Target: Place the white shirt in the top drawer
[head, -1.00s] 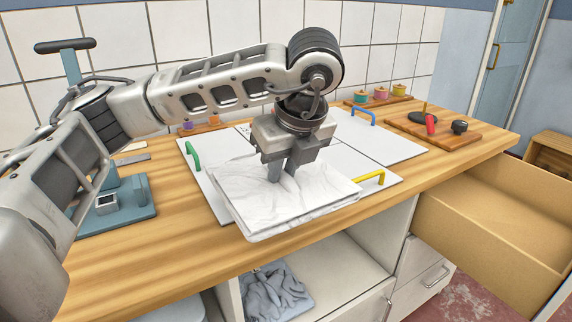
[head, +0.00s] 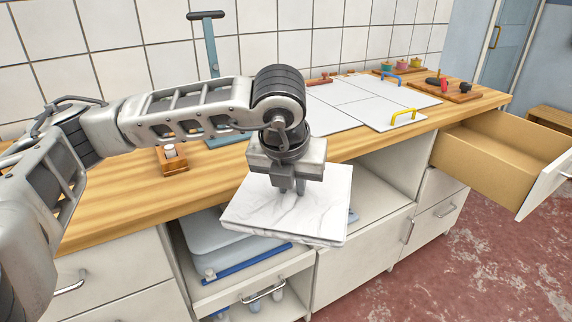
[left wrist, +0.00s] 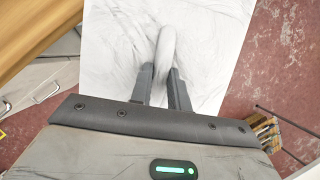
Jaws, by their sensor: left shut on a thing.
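The white shirt (head: 318,215) is a flat folded square with grey creases. My left gripper (head: 290,190) is shut on it near its middle, pinching up a ridge of cloth. The left wrist view also shows the shirt (left wrist: 215,50) spread under the left gripper (left wrist: 165,85), with the ridge between the fingers. The shirt hangs in front of the counter edge, clear of the worktop. The open top drawer (head: 505,160) juts out at the right, and the part of its inside that shows is empty. My right gripper is not in view.
The wooden counter (head: 120,195) runs along the tiled wall. White boards (head: 350,98) with a yellow handle (head: 403,116) lie on it. Under it are an open shelf with a grey-blue folded stack (head: 215,245) and closed drawers. Red floor (head: 430,280) is free in front.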

